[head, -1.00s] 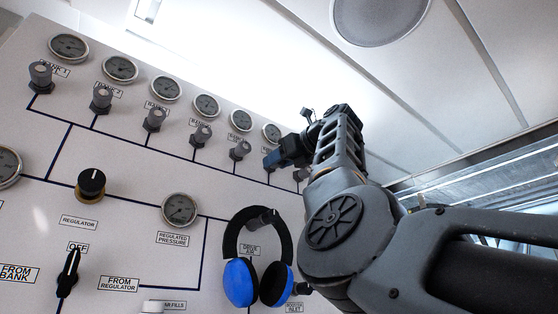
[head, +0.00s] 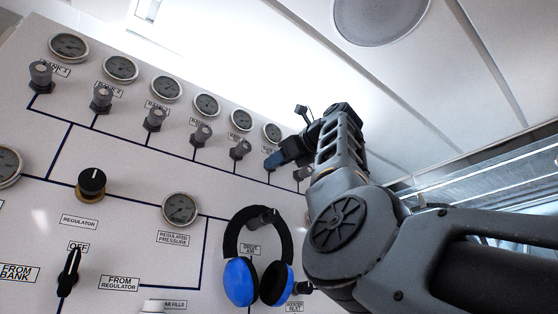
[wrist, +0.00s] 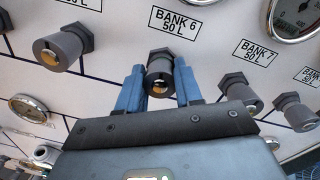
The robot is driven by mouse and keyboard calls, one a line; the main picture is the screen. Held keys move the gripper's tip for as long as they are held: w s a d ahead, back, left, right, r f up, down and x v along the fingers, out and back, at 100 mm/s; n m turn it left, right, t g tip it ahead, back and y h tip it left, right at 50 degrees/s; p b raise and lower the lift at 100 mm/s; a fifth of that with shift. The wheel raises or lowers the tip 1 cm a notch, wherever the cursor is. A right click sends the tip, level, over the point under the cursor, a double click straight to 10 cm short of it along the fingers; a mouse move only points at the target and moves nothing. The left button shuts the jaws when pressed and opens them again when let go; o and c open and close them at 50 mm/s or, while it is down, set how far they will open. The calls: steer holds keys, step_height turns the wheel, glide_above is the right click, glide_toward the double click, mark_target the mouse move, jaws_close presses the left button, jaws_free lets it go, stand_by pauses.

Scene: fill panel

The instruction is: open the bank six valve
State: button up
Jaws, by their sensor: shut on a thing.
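The bank six valve (wrist: 159,73) is a grey knob with a hexagonal base and a brass-ringed dark end, on the white panel in the wrist view. The BANK 6 label (wrist: 180,20) is just above it. My gripper (wrist: 158,86) has its blue fingers on both sides of this knob and is shut on it. In the head view my gripper (head: 274,161) is at the panel under the sixth gauge (head: 272,133). There the gripper hides the knob.
The bank 7 knob (wrist: 240,92) is close to my gripper's right, and another knob (wrist: 62,46) is to its left. Blue headphones (head: 258,257) hang on the panel below my arm. A regulator knob (head: 91,182) is farther left.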

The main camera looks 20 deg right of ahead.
steer(key=n, duration=0.7)
steer(key=shift+r, duration=0.1)
steer(key=n, duration=0.3)
steer(key=shift+n+h, duration=0.3)
steer(key=shift+h, duration=0.1)
steer(key=n, duration=0.7)
steer(key=shift+h, duration=0.3)
steer(key=n, duration=0.7)
steer(key=shift+f+n, duration=0.2)
steer(key=shift+n, duration=0.1)
steer(key=shift+n+t, duration=0.3)
steer(key=shift+n, duration=1.3)
steer(key=shift+f, duration=0.1)
steer(key=o, duration=1)
